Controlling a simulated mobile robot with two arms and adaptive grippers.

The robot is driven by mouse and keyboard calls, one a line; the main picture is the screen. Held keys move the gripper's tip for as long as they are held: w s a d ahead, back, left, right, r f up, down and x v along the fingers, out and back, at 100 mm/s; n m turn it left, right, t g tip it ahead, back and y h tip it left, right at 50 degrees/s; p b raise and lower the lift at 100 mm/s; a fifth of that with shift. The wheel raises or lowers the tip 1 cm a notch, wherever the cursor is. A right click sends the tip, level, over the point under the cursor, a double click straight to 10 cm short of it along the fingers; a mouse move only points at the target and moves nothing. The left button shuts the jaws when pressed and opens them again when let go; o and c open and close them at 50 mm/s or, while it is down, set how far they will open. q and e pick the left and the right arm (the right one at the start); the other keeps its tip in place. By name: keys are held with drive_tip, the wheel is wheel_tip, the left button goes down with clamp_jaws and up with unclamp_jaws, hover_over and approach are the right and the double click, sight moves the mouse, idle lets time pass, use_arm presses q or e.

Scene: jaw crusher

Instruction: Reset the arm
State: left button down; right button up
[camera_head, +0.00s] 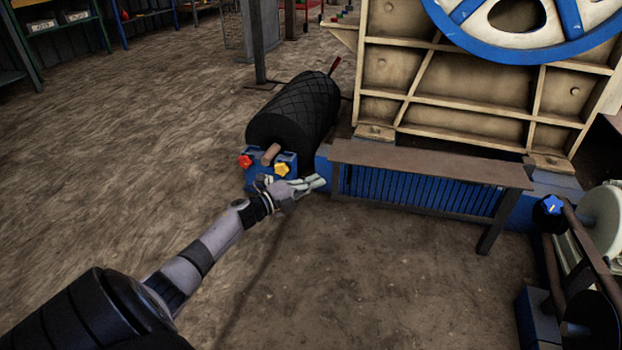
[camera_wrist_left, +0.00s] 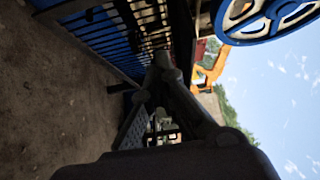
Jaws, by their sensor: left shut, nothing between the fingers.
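My left arm comes in from the lower left in the head view and reaches out toward the machine. My left gripper (camera_head: 306,184) is shut and empty, beside the blue block with the red knob (camera_head: 245,161) and yellow knob (camera_head: 282,169). I cannot tell whether it touches the block. In the left wrist view the dark gripper fingers (camera_wrist_left: 152,95) point toward the blue grille. My right gripper is not in view.
A black ribbed roller (camera_head: 295,108) lies behind the knobs. The cream crusher body (camera_head: 465,90) with a blue wheel (camera_head: 520,28) stands at right, behind a brown bench-like ledge (camera_head: 430,163). Bare floor lies in front.

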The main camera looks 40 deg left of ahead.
use_arm(q)
drive_tip(key=shift+s+a, duration=0.15)
drive_tip(key=shift+s, duration=0.35)
